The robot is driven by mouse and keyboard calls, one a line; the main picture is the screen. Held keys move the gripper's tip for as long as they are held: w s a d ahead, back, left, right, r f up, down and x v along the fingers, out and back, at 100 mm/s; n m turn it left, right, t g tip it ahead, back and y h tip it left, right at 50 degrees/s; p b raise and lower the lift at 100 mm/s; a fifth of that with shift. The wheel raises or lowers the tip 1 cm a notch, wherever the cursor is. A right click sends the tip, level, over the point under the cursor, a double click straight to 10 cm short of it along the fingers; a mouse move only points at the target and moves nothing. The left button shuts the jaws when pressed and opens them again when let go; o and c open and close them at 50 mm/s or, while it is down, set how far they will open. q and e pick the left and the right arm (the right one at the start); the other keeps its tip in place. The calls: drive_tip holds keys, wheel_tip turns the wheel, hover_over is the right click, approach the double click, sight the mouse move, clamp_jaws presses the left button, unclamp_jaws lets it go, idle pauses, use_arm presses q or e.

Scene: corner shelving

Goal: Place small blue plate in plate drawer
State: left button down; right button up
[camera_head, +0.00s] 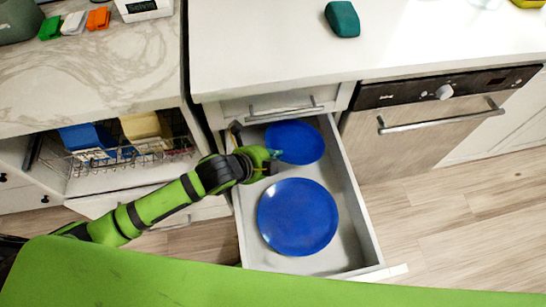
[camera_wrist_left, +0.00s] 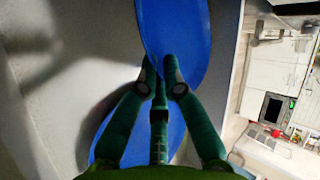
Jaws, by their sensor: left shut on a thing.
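In the head view, the small blue plate (camera_head: 297,143) is at the back of the open drawer (camera_head: 357,205). My left gripper (camera_head: 273,154) is shut on the plate's left edge. In the left wrist view, the fingers (camera_wrist_left: 162,72) meet at the rim of the small blue plate (camera_wrist_left: 178,32). A larger blue plate (camera_head: 298,217) lies in the front part of the drawer. Whether the small plate touches the drawer floor cannot be told. My right gripper is not in view.
A dishwasher with a pulled-out rack (camera_head: 120,153) is at the left. A closed oven (camera_head: 420,125) stands right of the drawer. The white counter (camera_head: 260,45) above carries a teal object (camera_head: 342,19). The drawer's front right corner is bare.

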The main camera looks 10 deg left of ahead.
use_arm(q)
drive_tip(key=shift+w+a+r, duration=0.15)
drive_tip(key=shift+w+a, duration=0.1)
drive_tip(key=shift+w, duration=0.55)
drive_tip(key=shift+s+d+f, duration=0.1)
drive_tip(key=shift+s+f, duration=0.05)
drive_tip(key=shift+f, duration=0.75)
drive_tip(key=shift+s+f, duration=0.1)
drive_tip(key=shift+f, duration=0.8)
drive_tip(key=shift+f, duration=0.15)
drive_tip(key=c, duration=1.4)
unclamp_jaws()
drive_tip(key=shift+s+r, duration=0.1)
drive_tip(key=shift+r, duration=0.1)
drive_tip(key=p+v, duration=0.1)
drive_tip(key=v, duration=1)
drive_tip(key=shift+s+a+r, duration=0.2)
drive_tip(key=shift+s+a, duration=0.05)
drive_tip(key=shift+s, duration=0.05)
